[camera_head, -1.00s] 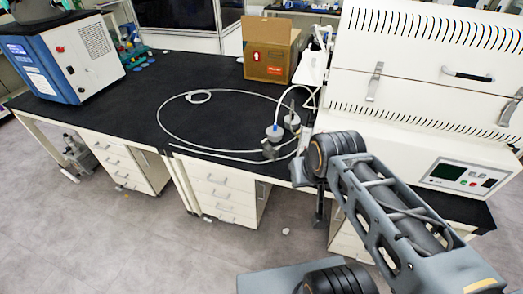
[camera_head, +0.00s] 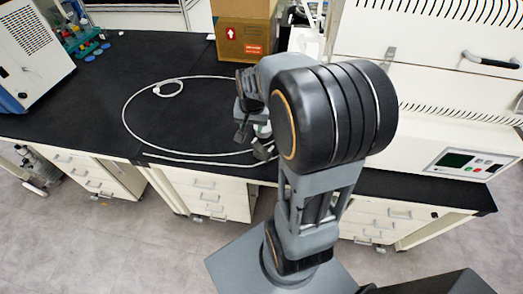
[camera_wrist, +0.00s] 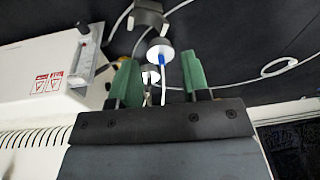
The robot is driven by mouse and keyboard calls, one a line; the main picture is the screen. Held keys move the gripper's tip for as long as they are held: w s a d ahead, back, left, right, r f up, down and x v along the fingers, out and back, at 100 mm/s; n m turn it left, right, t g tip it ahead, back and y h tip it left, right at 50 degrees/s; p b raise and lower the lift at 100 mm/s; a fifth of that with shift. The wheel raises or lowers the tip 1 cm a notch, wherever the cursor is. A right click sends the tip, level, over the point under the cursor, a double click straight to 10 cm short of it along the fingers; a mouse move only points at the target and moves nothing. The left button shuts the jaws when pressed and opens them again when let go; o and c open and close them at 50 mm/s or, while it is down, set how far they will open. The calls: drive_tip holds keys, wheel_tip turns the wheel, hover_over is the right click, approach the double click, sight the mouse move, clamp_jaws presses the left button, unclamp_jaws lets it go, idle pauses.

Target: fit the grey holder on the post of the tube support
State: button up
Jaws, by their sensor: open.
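In the wrist view my gripper (camera_wrist: 157,76) is open, with its two green fingers apart. Between and beyond them is a pale grey round part (camera_wrist: 160,49) with a blue piece (camera_wrist: 163,70) at it. A dark grey block (camera_wrist: 148,17) with a pale rod (camera_wrist: 178,7) is beyond, near the top edge. I cannot tell for certain which of these is the grey holder and which is the support's post. Nothing is clearly gripped. In the head view my arm hides most of this group; a small grey part (camera_head: 262,151) shows below it.
A white tube lies in a large loop (camera_head: 123,118) on the black bench (camera_head: 60,125). A cardboard box (camera_head: 243,40) stands behind my arm. A large white machine (camera_head: 425,125) is to the right, a blue-and-white instrument (camera_head: 30,50) to the left.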

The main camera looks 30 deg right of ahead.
sight(271, 149)
drive_tip(key=d+f+m, duration=0.1)
drive_tip(key=d+f, duration=0.2)
drive_tip(key=f, duration=0.1)
drive_tip(key=w+d+f+m+g, duration=0.1)
drive_tip(key=d+f+m, duration=0.1)
drive_tip(key=d+f, duration=0.1)
drive_tip(key=w+d+f+m+g, duration=0.1)
drive_tip(key=d+f+m, duration=0.1)
drive_tip(key=f, duration=0.3)
drive_tip(key=shift+d+f+y, duration=0.1)
drive_tip(key=shift+d+y, duration=0.2)
drive_tip(key=shift+d, duration=0.55)
wheel_tip(271, 149, down, 9)
drive_tip(key=b, duration=0.6)
clamp_jaws()
drive_tip(key=shift+r, duration=0.2)
